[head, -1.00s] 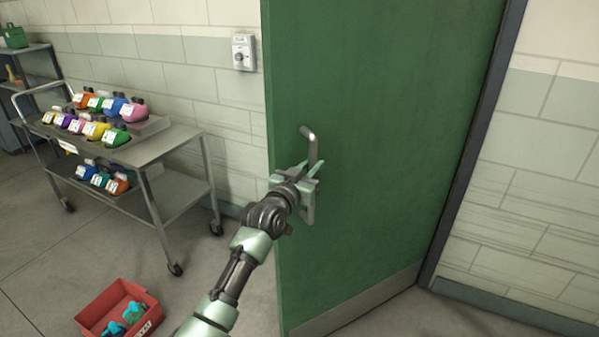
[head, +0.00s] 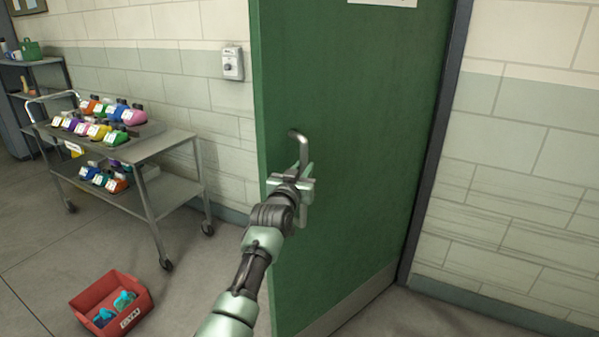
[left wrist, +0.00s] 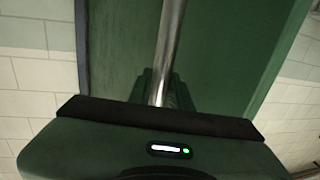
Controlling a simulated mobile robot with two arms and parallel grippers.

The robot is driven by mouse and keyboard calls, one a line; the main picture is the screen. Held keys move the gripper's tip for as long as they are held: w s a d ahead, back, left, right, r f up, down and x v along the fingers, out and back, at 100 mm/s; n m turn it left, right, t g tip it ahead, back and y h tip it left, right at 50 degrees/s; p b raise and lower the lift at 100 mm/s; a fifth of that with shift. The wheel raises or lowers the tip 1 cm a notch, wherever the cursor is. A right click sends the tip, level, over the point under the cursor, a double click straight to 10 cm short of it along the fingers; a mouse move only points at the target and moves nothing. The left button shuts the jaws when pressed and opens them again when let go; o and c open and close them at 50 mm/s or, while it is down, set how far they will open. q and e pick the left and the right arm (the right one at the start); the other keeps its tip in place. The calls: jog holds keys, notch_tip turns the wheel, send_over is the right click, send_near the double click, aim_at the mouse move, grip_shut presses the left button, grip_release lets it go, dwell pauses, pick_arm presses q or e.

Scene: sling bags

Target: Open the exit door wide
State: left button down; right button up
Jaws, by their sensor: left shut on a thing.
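The green exit door (head: 350,150) stands partly open in the head view, its free edge toward the left and its far side at the dark frame (head: 437,150). A metal pull handle (head: 302,150) is fixed near its free edge. My left gripper (head: 301,180) is shut on the handle, with the handle's bent top showing above the fingers. In the left wrist view the handle bar (left wrist: 168,50) runs down between the fingers, with the green door (left wrist: 225,50) behind. My right gripper is not in view.
A metal cart (head: 165,150) with several colourful sling bags (head: 100,128) stands left of the door. A red bin (head: 82,306) with blue items is on the floor at lower left. A switch box (head: 232,63) is on the wall. Floor between bin and door is clear.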

pick_arm(q)
jog(key=c, duration=1.3)
grip_release()
jog(key=shift+d+r, duration=0.3)
jog(key=shift+r, duration=0.15)
jog(key=shift+c, duration=0.2)
jog(key=shift+o, duration=0.2)
jog(key=shift+w+d+f, duration=0.1)
jog(key=shift+d+f, duration=0.1)
jog(key=shift+d, duration=0.1)
jog(key=shift+a+f, duration=0.2)
jog(key=shift+a, duration=0.15)
jog(key=b+v, duration=0.1)
jog(key=v, duration=0.6)
jog(key=shift+s, duration=0.4)
jog(key=shift+a, duration=0.1)
